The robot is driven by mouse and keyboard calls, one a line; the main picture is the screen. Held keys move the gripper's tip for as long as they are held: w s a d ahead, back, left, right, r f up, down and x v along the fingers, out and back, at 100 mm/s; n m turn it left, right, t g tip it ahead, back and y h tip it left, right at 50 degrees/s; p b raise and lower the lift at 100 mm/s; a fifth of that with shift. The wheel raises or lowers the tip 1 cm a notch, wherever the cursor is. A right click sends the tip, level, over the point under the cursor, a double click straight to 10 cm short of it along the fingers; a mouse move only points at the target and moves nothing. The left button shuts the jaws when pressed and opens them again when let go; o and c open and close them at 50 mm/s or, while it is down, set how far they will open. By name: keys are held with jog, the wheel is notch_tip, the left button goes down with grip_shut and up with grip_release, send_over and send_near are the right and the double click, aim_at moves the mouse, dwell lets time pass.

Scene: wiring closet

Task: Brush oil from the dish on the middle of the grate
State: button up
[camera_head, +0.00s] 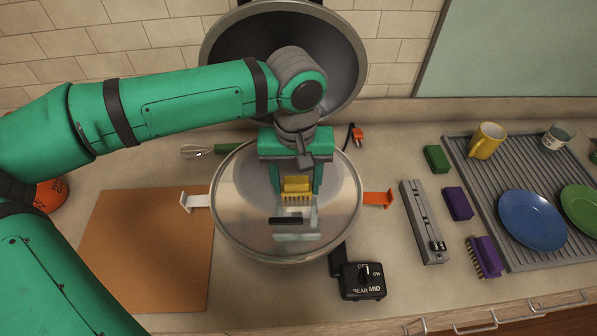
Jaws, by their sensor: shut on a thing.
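My gripper (296,185) points down over a round, shiny, silver-rimmed grill (232,222) and is shut on a yellow brush (297,184) with its bristles downward. The brush is over the middle of the grill; I cannot tell whether its bristles touch anything. Just below it are a pale, see-through squarish piece (297,232) and a dark bar (285,220). I cannot make out the grate's bars, and I cannot pick out an oil dish for certain.
A dark raised lid (345,60) stands behind. A dial box (362,281) stands in front. Right are a grey rail (420,215), a purple brush (485,256) and a drying rack (512,262) with plates and mugs.

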jog(key=shift+w+a+f, duration=0.1)
jog(key=shift+a, duration=2.35)
jog(key=shift+f, duration=0.7)
jog(key=shift+d, duration=0.1)
jog(key=shift+d+r, duration=0.1)
jog(key=shift+d, duration=2.3)
jog(key=shift+a, duration=2.5)
jog(key=shift+s+d+f, duration=0.1)
jog(key=shift+d+f, duration=0.05)
jog(key=shift+d, duration=1.1)
jog(key=shift+s+d+f, duration=0.1)
jog(key=shift+d, duration=1.1)
